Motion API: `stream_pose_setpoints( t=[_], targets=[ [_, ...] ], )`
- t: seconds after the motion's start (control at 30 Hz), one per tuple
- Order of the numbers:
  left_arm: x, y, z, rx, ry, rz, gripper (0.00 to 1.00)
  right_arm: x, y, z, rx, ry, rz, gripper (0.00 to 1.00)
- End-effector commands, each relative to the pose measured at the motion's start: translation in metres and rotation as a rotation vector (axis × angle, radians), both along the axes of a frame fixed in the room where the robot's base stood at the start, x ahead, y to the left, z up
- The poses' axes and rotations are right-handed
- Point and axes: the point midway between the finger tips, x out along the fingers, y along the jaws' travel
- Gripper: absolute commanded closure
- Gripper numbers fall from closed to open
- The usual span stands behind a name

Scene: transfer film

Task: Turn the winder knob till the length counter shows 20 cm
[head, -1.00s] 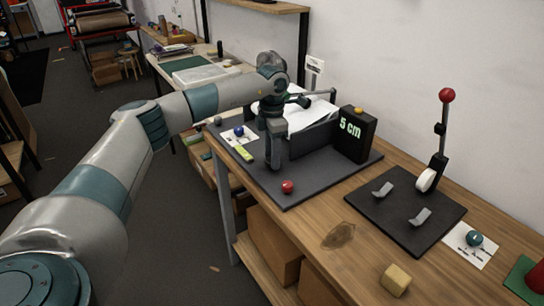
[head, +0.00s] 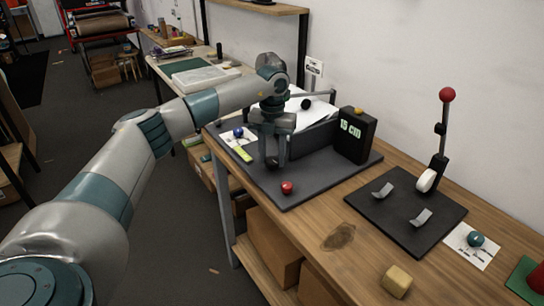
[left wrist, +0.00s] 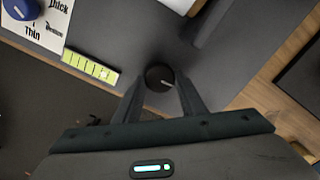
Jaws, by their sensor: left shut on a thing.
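The length counter (head: 354,138) is a dark box at the back right of the dark machine base (head: 330,180); its pale green figures read 15 cm. A round dark knob with a pale pointer line (left wrist: 160,77) shows in the left wrist view, between my left gripper's fingertips (left wrist: 160,82). I take it for the winder knob. My left gripper (head: 273,161) points down at the front of the machine in the head view and is shut on this knob, which it hides there. My right gripper is in neither view.
A red ball-shaped button (head: 287,187) sits at the base's front. A blue knob (head: 238,132) stands on a card marked Thick and Thin, by a yellow-green strip (head: 243,154). To the right is a lever with a red ball (head: 447,95). A wooden block (head: 397,281) lies near the front edge.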

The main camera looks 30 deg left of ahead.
Motion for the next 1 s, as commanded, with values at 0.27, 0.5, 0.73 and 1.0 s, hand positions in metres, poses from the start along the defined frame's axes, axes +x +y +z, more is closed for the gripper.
stream_pose_setpoints(
  t=[0.27,0.5,0.73,1.0],
  targets=[
    [0.0018,0.0008,0.0029,0.001,-0.007,0.117,0.86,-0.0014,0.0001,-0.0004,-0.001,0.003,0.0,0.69],
    [0.002,0.0009,0.0032,0.001,-0.008,0.141,0.86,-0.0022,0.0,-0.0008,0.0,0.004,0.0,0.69],
    [0.0021,0.0009,0.0034,0.0,-0.008,0.141,0.86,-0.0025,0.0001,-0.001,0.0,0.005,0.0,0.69],
    [0.0012,0.0004,0.0019,0.001,-0.005,0.139,0.45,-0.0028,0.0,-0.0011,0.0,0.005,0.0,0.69]
  ],
)
